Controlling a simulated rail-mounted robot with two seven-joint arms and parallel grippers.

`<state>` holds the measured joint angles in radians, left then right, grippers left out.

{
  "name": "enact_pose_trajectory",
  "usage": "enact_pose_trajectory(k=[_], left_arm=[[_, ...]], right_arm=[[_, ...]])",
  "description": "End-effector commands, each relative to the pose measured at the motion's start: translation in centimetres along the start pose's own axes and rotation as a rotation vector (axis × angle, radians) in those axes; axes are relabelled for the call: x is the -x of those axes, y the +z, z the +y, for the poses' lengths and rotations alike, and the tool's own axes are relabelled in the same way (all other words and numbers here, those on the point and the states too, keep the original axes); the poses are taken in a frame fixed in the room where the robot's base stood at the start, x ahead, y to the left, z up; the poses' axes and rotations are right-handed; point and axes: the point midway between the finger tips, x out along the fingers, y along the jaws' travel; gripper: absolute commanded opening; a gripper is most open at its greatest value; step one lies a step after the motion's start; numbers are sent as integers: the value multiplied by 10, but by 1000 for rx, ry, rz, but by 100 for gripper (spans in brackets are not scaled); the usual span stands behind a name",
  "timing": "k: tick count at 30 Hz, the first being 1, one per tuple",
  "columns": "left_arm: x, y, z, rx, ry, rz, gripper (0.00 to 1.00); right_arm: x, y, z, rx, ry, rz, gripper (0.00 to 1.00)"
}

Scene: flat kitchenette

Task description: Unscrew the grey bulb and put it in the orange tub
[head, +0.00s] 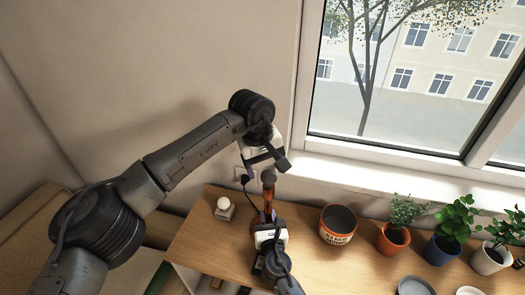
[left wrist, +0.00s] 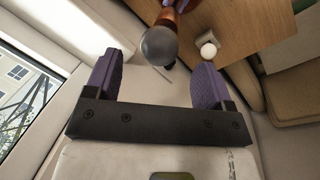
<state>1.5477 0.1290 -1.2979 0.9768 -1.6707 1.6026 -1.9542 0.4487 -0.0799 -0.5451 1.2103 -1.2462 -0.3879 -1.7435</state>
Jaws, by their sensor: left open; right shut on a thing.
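The grey bulb (head: 268,177) sits at the top of an orange lamp (head: 268,197) above the wooden table. In the left wrist view the bulb (left wrist: 158,46) shows between and just beyond the tips of my left gripper (left wrist: 157,62), apart from both purple fingers. In the head view my left gripper (head: 266,165) is open, just above the bulb. My right gripper (head: 268,222) is shut on the lamp's stem, below the bulb. The orange tub (head: 337,237) stands on the table to the right of the lamp; its inside looks dark, with no bulb visible.
A white bulb (head: 223,203) rests on a small pale holder left of the lamp. Potted plants (head: 393,238) line the right side, with grey plates (head: 415,287) in front. The window sill (head: 390,185) and wall (head: 150,90) rise behind the table (head: 200,240).

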Motion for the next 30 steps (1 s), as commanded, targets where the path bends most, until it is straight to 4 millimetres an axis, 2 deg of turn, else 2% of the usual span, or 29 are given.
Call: enact_pose_trajectory(k=[3, 9, 15, 25, 30], left_arm=[[-19, 1, 0, 0, -1, -2, 76], [-39, 1, 1, 0, 0, -2, 76], [-48, 0, 0, 1, 1, 0, 76], [-50, 0, 0, 0, 1, 0, 76], [-50, 0, 0, 0, 1, 0, 61]], right_arm=[[0, 0, 0, 0, 1, 1, 0], [0, 0, 0, 0, 1, 1, 0], [0, 0, 0, 0, 1, 1, 0], [0, -1, 0, 0, 1, 1, 0], [0, -1, 0, 0, 1, 1, 0]])
